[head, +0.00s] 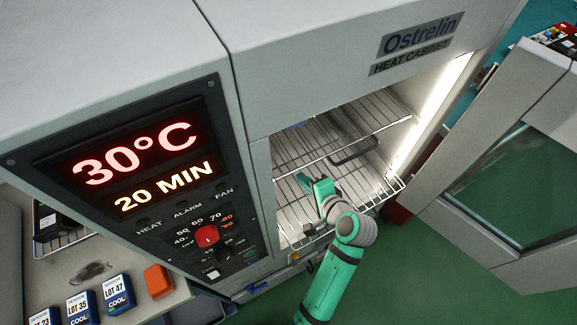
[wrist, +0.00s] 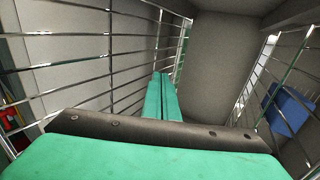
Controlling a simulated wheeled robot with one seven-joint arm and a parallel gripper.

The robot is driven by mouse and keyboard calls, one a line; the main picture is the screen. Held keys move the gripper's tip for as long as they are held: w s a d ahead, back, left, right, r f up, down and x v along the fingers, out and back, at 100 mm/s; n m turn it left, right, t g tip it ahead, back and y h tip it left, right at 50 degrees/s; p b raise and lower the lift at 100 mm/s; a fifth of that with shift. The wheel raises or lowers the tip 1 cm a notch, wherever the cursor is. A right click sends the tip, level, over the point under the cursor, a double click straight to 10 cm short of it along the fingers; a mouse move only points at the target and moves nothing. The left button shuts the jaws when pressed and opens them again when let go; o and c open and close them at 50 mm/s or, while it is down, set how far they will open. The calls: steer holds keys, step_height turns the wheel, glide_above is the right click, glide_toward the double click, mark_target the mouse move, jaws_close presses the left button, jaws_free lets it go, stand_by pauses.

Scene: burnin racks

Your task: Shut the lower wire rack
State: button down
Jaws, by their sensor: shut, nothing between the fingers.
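The lower wire rack (head: 389,187) is in the open heat cabinet, its front edge showing near the bottom of the opening. The upper wire rack (head: 345,124) is above it. My gripper (head: 306,184) is at the cabinet mouth, between the two racks' front edges as seen from the head; it covers part of the lower rack. In the wrist view its two green fingers (wrist: 163,90) are together with nothing between them. Wire bars run along both sides of them there. I cannot tell whether the fingers touch a rack.
The cabinet door (head: 480,170) stands open at right. The control panel (head: 150,180) reads 30°C and 20 MIN. A blue box (wrist: 288,108) shows behind wires in the wrist view. Blue lot boxes (head: 118,291) and an orange block (head: 158,281) are at lower left. Green floor (head: 415,270) is clear.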

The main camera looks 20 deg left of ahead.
steer(key=x, duration=0.8)
steer(key=shift+w+a+f, duration=0.15)
steer(key=shift+w+f, duration=0.05)
steer(key=shift+w, duration=0.1)
steer(key=w+a, duration=0.2)
steer(key=shift+w+a+f, duration=0.15)
steer(key=shift+w+a, duration=0.05)
steer(key=shift+w, duration=0.05)
steer(key=shift+w+a, duration=0.35)
steer(key=shift+w, duration=0.05)
